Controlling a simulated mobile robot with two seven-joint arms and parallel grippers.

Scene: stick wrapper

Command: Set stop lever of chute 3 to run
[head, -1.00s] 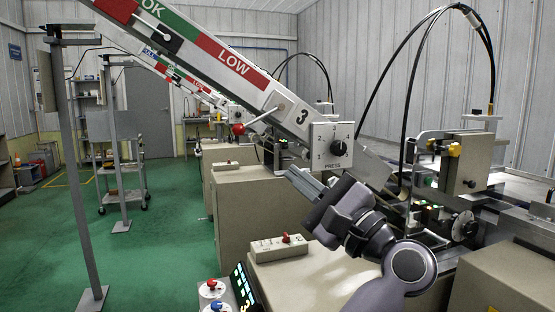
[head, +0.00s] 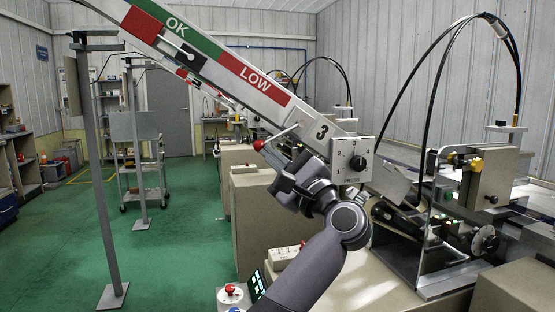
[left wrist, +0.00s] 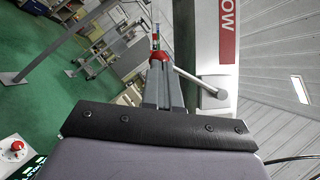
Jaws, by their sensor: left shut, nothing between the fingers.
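The stop lever of chute 3 is a pale rod with a red ball knob (head: 259,145), mounted on the side of the sloping chute (head: 230,82) by the number 3. The rod slopes down to the left from its pivot. My left gripper (head: 273,156) is shut and empty, with its tips close to the knob. In the left wrist view the knob (left wrist: 158,66) shows at the tips of the shut fingers (left wrist: 160,70), and the lever rod (left wrist: 200,82) runs off to the right. I cannot tell whether they touch. My right gripper is out of view.
A grey post (head: 95,180) stands at left. Machine cabinets (head: 258,215) stand beneath the chute. The green floor (head: 175,245) at left is open.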

